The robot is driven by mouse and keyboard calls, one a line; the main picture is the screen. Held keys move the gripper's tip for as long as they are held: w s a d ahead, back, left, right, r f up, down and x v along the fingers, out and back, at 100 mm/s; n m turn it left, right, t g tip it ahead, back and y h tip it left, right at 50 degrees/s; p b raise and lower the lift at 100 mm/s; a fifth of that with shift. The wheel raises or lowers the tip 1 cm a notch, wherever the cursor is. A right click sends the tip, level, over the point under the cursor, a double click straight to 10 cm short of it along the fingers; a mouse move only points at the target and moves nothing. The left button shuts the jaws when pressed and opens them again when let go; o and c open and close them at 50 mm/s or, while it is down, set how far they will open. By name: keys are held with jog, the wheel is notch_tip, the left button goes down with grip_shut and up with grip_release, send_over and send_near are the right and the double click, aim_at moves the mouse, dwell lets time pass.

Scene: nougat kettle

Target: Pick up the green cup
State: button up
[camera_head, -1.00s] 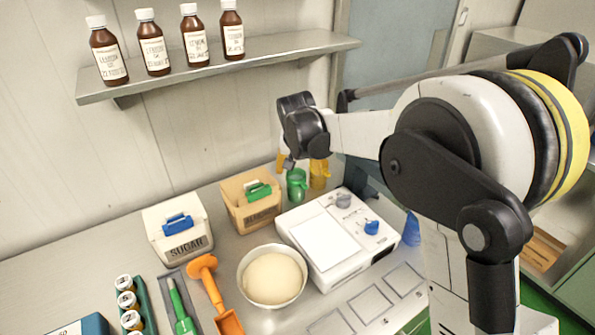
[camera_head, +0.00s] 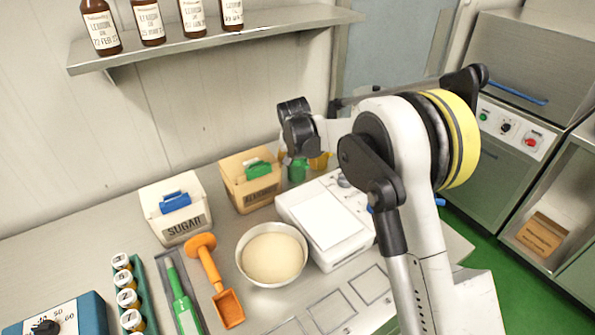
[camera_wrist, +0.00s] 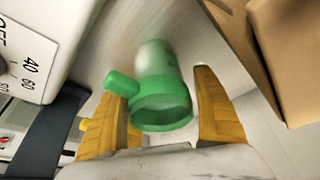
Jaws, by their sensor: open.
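The green cup (camera_head: 297,172) stands on the counter beside the tan box, partly hidden by my arm's end in the head view. In the wrist view the green cup (camera_wrist: 160,92) shows its round rim towards the camera, with its handle pointing left. My gripper (camera_wrist: 156,98) is open, with one orange-yellow finger on each side of the cup. The left finger is close to the handle; I cannot tell whether it touches. The right finger shows a small gap from the cup.
A tan box (camera_head: 236,183) with a green scoop stands left of the cup. A white scale (camera_head: 326,225) stands in front to its right. A yellow-orange shape (camera_head: 320,161) shows just right of the cup. A bowl (camera_head: 246,262) and a sugar box (camera_head: 160,229) stand further left.

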jog(key=c, duration=1.5)
jog(key=shift+o, duration=0.2)
